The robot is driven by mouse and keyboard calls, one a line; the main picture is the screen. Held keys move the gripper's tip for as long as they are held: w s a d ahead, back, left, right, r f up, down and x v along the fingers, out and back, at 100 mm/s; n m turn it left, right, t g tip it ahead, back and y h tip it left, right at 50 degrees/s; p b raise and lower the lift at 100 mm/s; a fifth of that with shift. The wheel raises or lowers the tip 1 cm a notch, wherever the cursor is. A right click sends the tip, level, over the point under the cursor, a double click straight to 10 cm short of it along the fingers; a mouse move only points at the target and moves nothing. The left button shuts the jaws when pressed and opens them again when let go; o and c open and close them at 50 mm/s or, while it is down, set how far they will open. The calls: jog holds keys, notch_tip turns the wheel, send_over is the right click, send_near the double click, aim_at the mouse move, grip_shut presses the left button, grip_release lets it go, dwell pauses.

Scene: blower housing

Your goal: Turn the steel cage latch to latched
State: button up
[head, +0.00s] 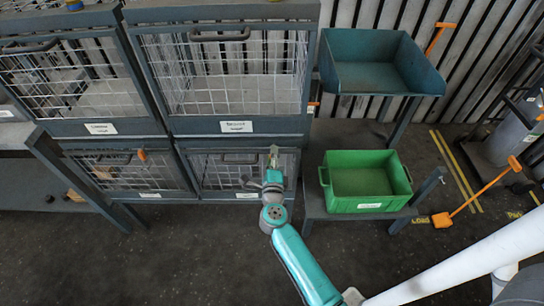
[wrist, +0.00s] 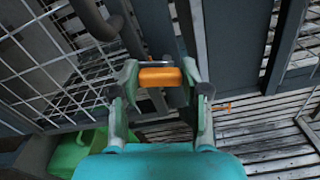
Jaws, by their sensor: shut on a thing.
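My gripper (wrist: 160,78) is shut on the orange grip of the latch (wrist: 160,76) in the wrist view, with one finger at each end of it. A thin grey metal bar runs along the grip's far edge, in front of a dark cage post. The grip lies roughly level across the wrist picture. In the head view my gripper (head: 273,156) is in front of the lower right cage (head: 226,182), near its top right. The latch is hard to make out there, so I cannot tell its angle against the cage.
Stacked wire cages (head: 232,126) fill the left. A green bin (head: 367,205) stands on a low stand right of my gripper, with a blue-grey bin (head: 377,80) above it. Another orange latch (head: 141,154) is on the lower left cage. The front floor (head: 170,260) is clear.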

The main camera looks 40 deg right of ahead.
jog(key=shift+n, duration=1.3)
jog(key=shift+f+n, duration=0.1)
jog(key=shift+n, duration=0.2)
jog(key=o, duration=1.1)
jog(key=shift+o, duration=0.2)
jog(key=shift+s, duration=0.1)
jog(key=v, duration=1.2)
